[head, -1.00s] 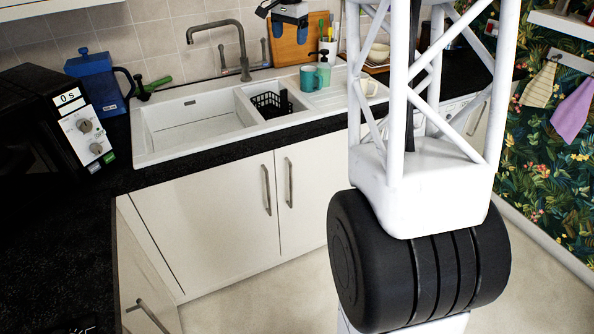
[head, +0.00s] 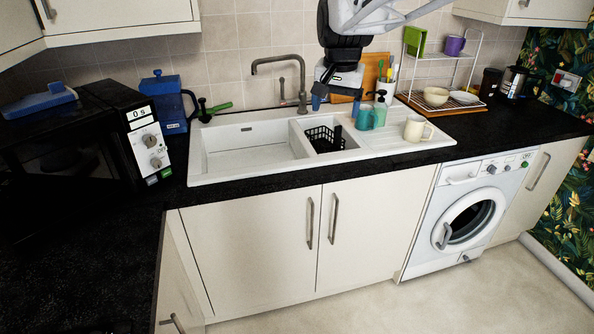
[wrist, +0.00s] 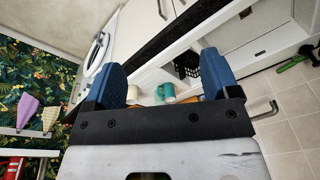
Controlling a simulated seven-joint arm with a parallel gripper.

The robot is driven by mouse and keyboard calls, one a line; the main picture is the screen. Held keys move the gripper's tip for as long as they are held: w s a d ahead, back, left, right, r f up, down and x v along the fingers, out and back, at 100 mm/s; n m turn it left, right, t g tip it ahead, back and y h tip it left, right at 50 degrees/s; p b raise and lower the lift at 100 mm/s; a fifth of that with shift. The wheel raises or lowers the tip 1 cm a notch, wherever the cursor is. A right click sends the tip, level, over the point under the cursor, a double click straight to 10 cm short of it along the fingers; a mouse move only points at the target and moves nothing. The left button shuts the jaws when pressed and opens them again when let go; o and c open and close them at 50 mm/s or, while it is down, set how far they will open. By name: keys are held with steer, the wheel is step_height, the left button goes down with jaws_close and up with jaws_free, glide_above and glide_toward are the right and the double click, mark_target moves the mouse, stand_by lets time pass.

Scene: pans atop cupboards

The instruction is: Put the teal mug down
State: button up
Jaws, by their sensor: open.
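The teal mug (head: 364,118) stands upright on the white drainer beside the sink, in front of the soap dispenser. It also shows in the wrist view (wrist: 167,91), in the gap between my fingers but beyond them. My gripper (head: 337,103) is open and empty, with blue fingers, above and behind the drainer. In the wrist view my gripper (wrist: 165,78) has its fingers wide apart, with nothing held between them.
A cream mug (head: 415,129) stands right of the teal mug. A black basket (head: 324,138) sits in the small sink bowl. The soap dispenser (head: 380,111), tap (head: 300,85) and dish rack (head: 440,78) are close by. Bare black worktop (head: 520,125) lies to the right.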

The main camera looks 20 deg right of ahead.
steer(key=s+a+f+n, duration=0.2)
steer(key=s+f, duration=0.1)
steer(key=s, duration=0.6)
steer(key=s+a+f+n, duration=0.2)
steer(key=s+a+f, duration=0.1)
steer(key=s, duration=0.6)
steer(key=s+a+f+n, duration=0.2)
steer(key=s+f, duration=0.3)
steer(key=s, duration=0.4)
steer(key=shift+s+a+f+t, duration=0.2)
steer(key=shift+a+t, duration=0.2)
steer(key=shift+a, duration=0.25)
